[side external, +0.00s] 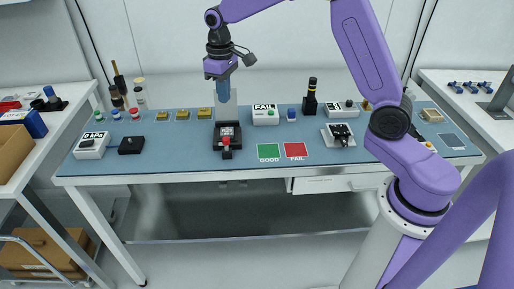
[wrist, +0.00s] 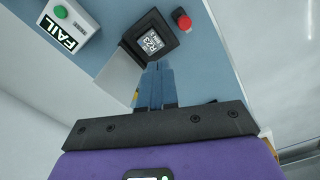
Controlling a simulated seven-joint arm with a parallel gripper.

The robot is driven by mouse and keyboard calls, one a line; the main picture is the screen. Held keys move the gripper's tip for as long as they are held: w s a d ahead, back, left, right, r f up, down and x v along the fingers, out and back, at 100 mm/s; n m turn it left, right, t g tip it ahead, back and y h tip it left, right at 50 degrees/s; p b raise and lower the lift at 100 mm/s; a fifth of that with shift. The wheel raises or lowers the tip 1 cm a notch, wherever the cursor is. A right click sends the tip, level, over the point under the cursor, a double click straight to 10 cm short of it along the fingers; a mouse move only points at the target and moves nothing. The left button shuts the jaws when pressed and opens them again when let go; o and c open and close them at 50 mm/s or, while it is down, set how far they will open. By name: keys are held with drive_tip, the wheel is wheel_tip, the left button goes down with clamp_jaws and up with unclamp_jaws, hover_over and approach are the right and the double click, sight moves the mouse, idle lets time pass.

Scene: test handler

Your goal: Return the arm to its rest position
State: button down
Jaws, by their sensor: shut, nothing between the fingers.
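My gripper (side external: 222,88) hangs pointing down above the back middle of the bench, over the test handler (side external: 228,133). Its blue fingers are together and empty; they also show in the wrist view (wrist: 157,80). The handler is a black fixture with a chip-patterned square face and a red knob (side external: 226,142) at its front. In the wrist view the handler face (wrist: 152,42) lies just beyond the fingertips, with the red knob (wrist: 183,20) to its right. Part of the handler's grey upright is hidden behind my fingers.
A white FAIL box (side external: 265,116) stands right of the handler. Green GOOD (side external: 268,151) and red FAIL (side external: 296,150) pads lie at the front. Several yellow pieces (side external: 183,114) sit left at the back. A 0 kPa box (side external: 92,143) is far left.

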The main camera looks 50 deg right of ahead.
drive_tip(key=s+a+r+n, duration=0.2)
drive_tip(key=s+a, duration=0.2)
drive_tip(key=s, duration=0.5)
drive_tip(key=s+d+n, duration=0.1)
drive_tip(key=s+n, duration=0.2)
drive_tip(key=s, duration=1)
drive_tip(key=s+d+n, duration=0.2)
drive_tip(key=s+n, duration=0.1)
drive_tip(key=s, duration=1.1)
drive_tip(key=shift+s+d+f+n, duration=0.25)
drive_tip(key=shift+s+f+n, duration=0.05)
drive_tip(key=shift+f+n, duration=0.1)
